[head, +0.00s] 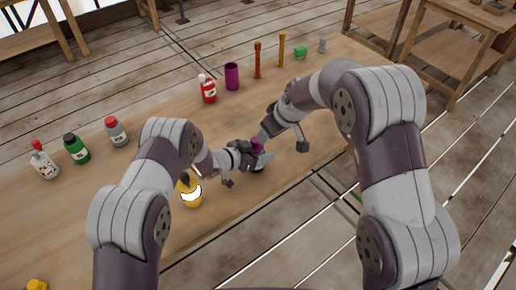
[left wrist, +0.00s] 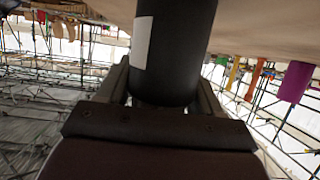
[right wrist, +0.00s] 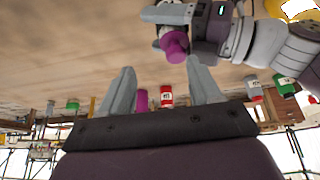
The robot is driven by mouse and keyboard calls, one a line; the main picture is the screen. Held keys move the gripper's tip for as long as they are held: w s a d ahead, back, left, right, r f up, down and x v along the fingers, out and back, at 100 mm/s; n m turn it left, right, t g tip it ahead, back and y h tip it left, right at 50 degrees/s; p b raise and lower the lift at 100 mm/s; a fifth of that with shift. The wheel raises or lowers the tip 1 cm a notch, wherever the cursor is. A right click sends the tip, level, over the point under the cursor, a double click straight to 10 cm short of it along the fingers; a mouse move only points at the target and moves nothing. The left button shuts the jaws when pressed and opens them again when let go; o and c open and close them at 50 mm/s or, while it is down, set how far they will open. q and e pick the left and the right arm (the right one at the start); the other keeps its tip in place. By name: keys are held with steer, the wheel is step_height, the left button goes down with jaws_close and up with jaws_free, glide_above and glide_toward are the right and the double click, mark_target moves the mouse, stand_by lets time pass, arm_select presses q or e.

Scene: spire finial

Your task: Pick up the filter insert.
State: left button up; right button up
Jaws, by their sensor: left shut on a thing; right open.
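My left gripper (head: 260,161) is shut on a dark cylinder with a white label (left wrist: 175,50), which fills the space between its fingers in the left wrist view. A purple piece (head: 257,145) shows at the top of the held cylinder; the right wrist view shows it too (right wrist: 176,45). I cannot tell for certain whether this purple piece is the filter insert. My right gripper (head: 284,143) is open and empty, just right of and apart from the purple piece. In the right wrist view its fingers (right wrist: 160,78) are spread wide.
Along the table's (head: 150,155) far side stand a red bottle (head: 208,90), a purple cup (head: 232,76), two upright sticks (head: 257,60) and a green block (head: 300,52). Several bottles (head: 76,148) stand at left. A yellow container (head: 190,193) is close to my left arm.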

arm_select(q)
steer(key=shift+w, duration=0.15)
arm_select(e)
steer(key=w+d+r+n+t+h, duration=0.25)
steer(key=w+n+t, duration=0.2)
steer(key=w, duration=0.95)
arm_select(q)
steer(key=shift+f, duration=0.1)
arm_select(e)
steer(key=w+a+r+n+t+y, duration=0.55)
steer(key=w+r+n+y, duration=0.2)
steer(key=r, duration=0.35)
steer(key=n+g+h, duration=0.4)
steer(key=g, duration=1.2)
glide_above(256, 146)
steer(key=w+d, duration=0.3)
steer(key=d, duration=0.1)
step_height(256, 146, down, 8)
steer(key=shift+m, duration=0.4)
steer(key=x, duration=1.2)
steer(key=shift+w+d, duration=0.15)
steer(key=shift+w, duration=0.1)
steer(key=c, duration=1.1)
